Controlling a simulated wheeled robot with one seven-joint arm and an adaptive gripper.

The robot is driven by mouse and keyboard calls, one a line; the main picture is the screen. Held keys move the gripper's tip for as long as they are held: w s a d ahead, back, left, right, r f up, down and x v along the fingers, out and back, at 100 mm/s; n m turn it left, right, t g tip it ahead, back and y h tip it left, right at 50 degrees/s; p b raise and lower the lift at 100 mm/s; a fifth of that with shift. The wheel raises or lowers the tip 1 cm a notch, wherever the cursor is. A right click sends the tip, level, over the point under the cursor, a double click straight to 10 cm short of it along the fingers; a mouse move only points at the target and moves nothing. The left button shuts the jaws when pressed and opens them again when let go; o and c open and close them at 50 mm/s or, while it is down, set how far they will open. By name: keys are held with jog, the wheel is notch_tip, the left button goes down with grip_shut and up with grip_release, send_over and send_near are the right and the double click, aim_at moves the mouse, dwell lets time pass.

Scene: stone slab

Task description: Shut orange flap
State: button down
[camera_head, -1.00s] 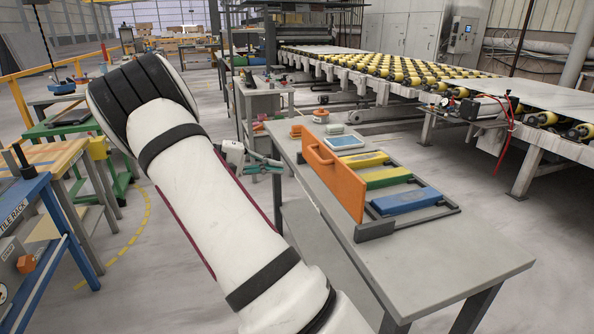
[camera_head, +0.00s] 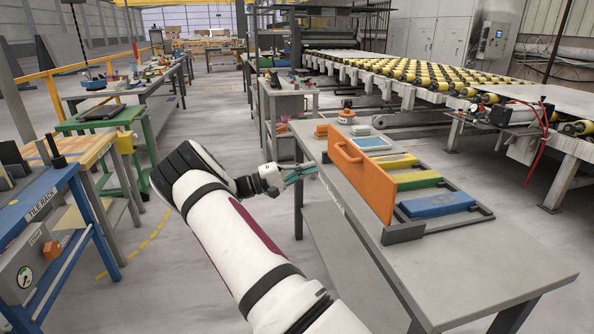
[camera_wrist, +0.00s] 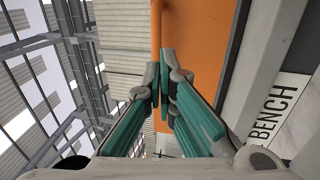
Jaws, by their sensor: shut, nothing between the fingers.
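My gripper (camera_head: 313,171) is beside the bench's left edge, to the left of the flap. In the wrist view my gripper (camera_wrist: 163,70) has its teal fingers together and empty, pointing toward the flap. I cannot tell whether the fingertips touch it.
The dark frame (camera_head: 468,223) holds blue (camera_head: 437,204), green (camera_head: 417,180) and yellow (camera_head: 396,161) blocks right of the flap. A tablet-like item (camera_head: 370,143) and small orange and white objects lie at the bench's far end. The bench's near end (camera_head: 480,280) is clear.

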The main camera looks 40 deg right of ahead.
aim_at(341, 154)
jog(key=p+x, duration=0.1)
jog(key=x, duration=0.6)
jog(key=shift+s+d, duration=0.2)
jog(key=shift+d, duration=0.05)
jog(key=shift+d+r, duration=0.1)
jog(key=shift+s+d+r+t+y, duration=0.15)
jog(key=shift+d+r+t+y, duration=0.05)
jog(key=shift+t+y, duration=0.1)
jog(key=shift+s+d+r+t+y+p, duration=0.4)
jog(key=shift+s+d+r+y, duration=0.15)
jog(key=shift+d+y, duration=0.25)
jog(key=shift+s+d+f+t+y+p, duration=0.25)
jog(key=shift+s+d+f+t+y, duration=0.4)
jog(key=shift+s+d+t+y, duration=1.1)
jog(key=shift+s+d+f+t+y+p, duration=0.2)
jog(key=shift+s+d+f+t+y, duration=0.55)
jog(key=shift+d+y, duration=1.8)
jog(key=shift+s+d+f+t+y+p, duration=0.25)
jog(key=shift+s+d+f+t+y, duration=0.35)
jog(key=shift+s+d+t+y, duration=1.15)
